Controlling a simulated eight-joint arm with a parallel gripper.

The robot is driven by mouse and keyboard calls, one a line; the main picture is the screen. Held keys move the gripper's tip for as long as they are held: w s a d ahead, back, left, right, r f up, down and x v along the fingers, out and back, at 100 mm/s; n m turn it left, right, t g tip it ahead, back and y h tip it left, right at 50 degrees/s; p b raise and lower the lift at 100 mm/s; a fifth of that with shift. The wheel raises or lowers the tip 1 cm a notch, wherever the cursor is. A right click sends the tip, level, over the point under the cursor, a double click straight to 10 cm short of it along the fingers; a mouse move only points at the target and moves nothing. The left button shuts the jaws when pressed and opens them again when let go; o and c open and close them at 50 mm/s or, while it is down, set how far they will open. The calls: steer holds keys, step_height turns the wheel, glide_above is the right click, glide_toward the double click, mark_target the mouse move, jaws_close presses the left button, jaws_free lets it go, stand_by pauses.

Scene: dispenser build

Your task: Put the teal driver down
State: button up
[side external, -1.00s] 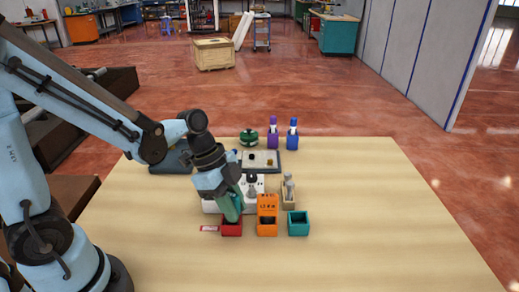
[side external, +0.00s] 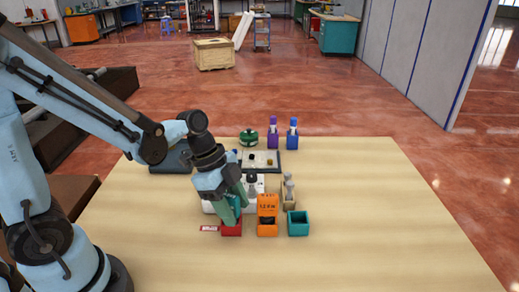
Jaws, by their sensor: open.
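My gripper (side external: 233,204) points down at the red bin (side external: 232,230), with its green fingers spread apart at the bin's top. I cannot make out the teal driver; it may be hidden behind or between the fingers, whose colour is close to teal. A teal bin (side external: 298,224) stands to the right, and its inside looks empty from here.
An orange bin (side external: 267,228) stands between the red and teal bins. Behind are a beige holder (side external: 289,195), a white block partly hidden by my gripper, a dark-edged tray (side external: 275,168), a green round item (side external: 249,138), and purple (side external: 273,135) and blue (side external: 292,136) bottles. The front table is clear.

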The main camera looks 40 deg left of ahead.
steer(key=s+a+r+n+t+y, duration=0.2)
steer(key=a+r+n+t+y, duration=0.2)
steer(key=r+n, duration=0.5)
steer(key=shift+a+n+t, duration=0.65)
steer(key=shift+n+t, duration=0.15)
steer(key=shift+n, duration=1.6)
